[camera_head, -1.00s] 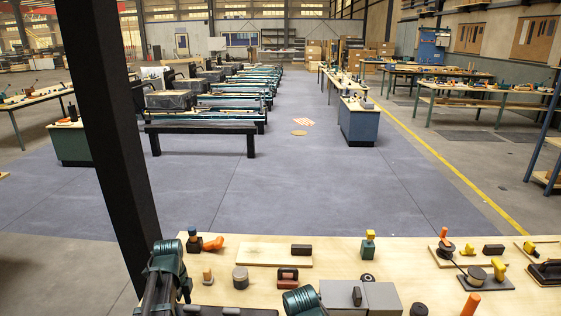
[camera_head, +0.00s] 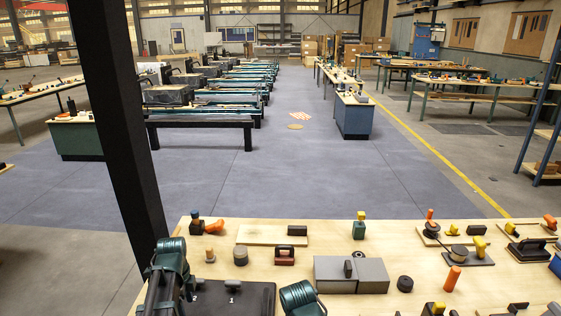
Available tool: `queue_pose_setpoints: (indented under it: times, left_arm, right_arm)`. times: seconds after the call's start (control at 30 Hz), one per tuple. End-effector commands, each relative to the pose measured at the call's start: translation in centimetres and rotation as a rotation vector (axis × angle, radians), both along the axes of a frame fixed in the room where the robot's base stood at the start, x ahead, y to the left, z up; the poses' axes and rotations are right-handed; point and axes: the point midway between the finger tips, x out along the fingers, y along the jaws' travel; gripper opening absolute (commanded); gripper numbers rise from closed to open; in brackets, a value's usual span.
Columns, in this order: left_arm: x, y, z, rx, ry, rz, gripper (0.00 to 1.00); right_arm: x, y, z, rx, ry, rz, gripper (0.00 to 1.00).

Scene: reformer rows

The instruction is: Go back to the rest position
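Part of my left arm shows at the lower left as a dark link with a teal ribbed joint. A teal ribbed part of my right arm shows at the bottom centre. Neither arm's gripper fingers are visible. Both arm parts show in front of a light wooden table (camera_head: 215,258). I cannot see anything held.
The table carries a grey box (camera_head: 334,270), a black panel (camera_head: 235,297), an orange-handled block (camera_head: 452,279), a dark puck (camera_head: 405,284) and other small parts. A black post (camera_head: 120,130) stands at left. Reformer rows (camera_head: 200,123) and open floor lie beyond.

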Motion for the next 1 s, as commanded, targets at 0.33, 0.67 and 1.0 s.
queue_pose_setpoints:
  times: [0.33,0.67,1.0]
  left_arm:
    - [-1.8,-4.7,0.0,0.016,0.008,0.182,0.86]
    - [-6.5,-13.0,0.0,0.056,0.008,0.564,0.86]
    - [-13.0,-20.4,0.1,0.104,-0.034,1.054,0.86]
  right_arm:
    - [0.0,0.0,0.0,0.000,0.000,0.000,0.59]
    - [0.0,0.0,0.0,0.000,0.000,0.000,0.59]
    - [0.0,0.0,0.0,0.000,0.000,0.000,0.59]
